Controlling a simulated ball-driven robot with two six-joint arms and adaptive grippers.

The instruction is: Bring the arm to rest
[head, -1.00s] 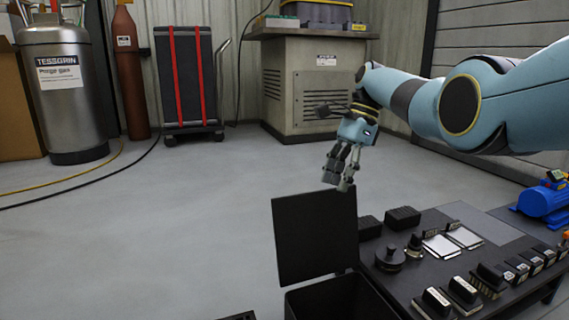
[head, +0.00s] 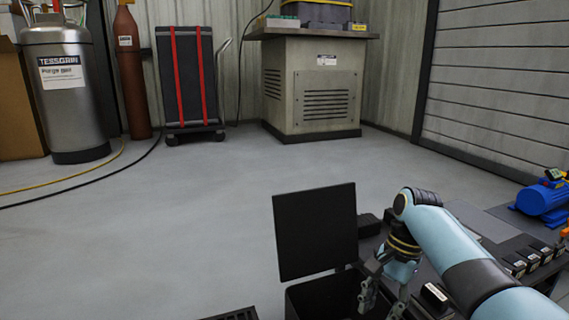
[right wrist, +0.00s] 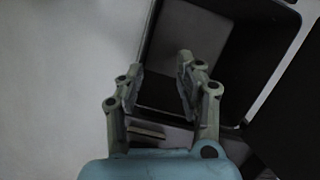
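My right arm comes in from the right in the head view and reaches down over the black open box (head: 315,298). My right gripper (head: 382,302) points down at the box's right side, with its fingers apart. In the right wrist view the gripper (right wrist: 160,70) has a clear gap between its fingertips and nothing in it. The box's dark wall (right wrist: 245,55) shows beyond the fingers. The box's black lid (head: 316,232) stands upright. My left gripper is not in view.
A dark bench (head: 485,225) with small labelled blocks, partly hidden by my arm, lies at the lower right. A blue motor (head: 543,200) is at the right edge. A metal cabinet (head: 312,95), hand truck (head: 187,80) and gas tank (head: 62,95) stand behind. The middle floor is clear.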

